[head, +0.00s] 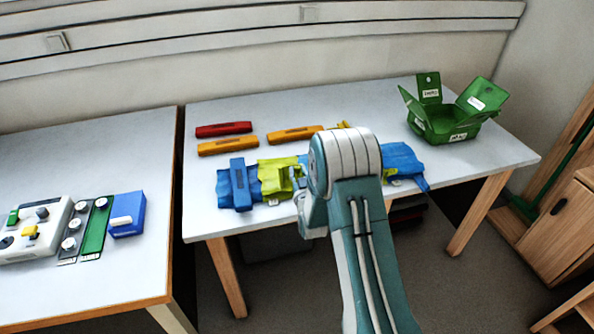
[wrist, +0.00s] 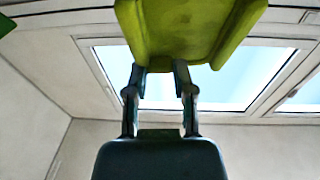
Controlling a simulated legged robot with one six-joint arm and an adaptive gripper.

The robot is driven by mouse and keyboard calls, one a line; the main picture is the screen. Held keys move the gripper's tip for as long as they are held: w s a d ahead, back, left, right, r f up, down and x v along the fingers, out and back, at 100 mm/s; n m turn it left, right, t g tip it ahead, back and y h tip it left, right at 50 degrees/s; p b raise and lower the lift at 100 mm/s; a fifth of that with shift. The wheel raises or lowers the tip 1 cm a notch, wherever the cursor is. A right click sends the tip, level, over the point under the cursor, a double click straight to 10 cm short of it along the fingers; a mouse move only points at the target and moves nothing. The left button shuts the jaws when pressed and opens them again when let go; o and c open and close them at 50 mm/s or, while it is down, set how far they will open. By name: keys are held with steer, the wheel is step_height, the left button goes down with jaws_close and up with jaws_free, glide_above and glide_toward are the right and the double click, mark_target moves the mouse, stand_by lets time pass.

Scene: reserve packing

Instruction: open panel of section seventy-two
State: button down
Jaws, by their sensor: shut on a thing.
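In the head view a flat blue and yellow-green piece lies along the front of the right table. Its yellow-green part (head: 272,180) and its right blue part (head: 402,157) show on either side of my arm, which hides the middle. Small labels there are too small to read, so I cannot tell which section is seventy-two. In the wrist view my gripper (wrist: 160,68) is shut on a yellow-green panel (wrist: 190,30), which is held at the fingertips. The panel's far end is cut off by the top edge.
A blue bar (head: 239,185) lies across the piece's left end. A red bar (head: 223,129) and orange bars (head: 228,146) lie behind it. An open green box (head: 448,130) stands at the back right. A left table (head: 90,150) holds a control box (head: 35,230) and a blue block (head: 127,214).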

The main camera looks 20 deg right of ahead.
steer(key=shift+s+a+t, duration=0.15)
steer(key=shift+s+t, duration=0.1)
steer(key=shift+t, duration=0.15)
steer(key=shift+c, duration=2.2)
jaws_free()
steer(key=s+f, duration=0.2)
steer(key=s, duration=1)
steer(key=shift+a, duration=0.4)
steer(key=shift+c, duration=0.3)
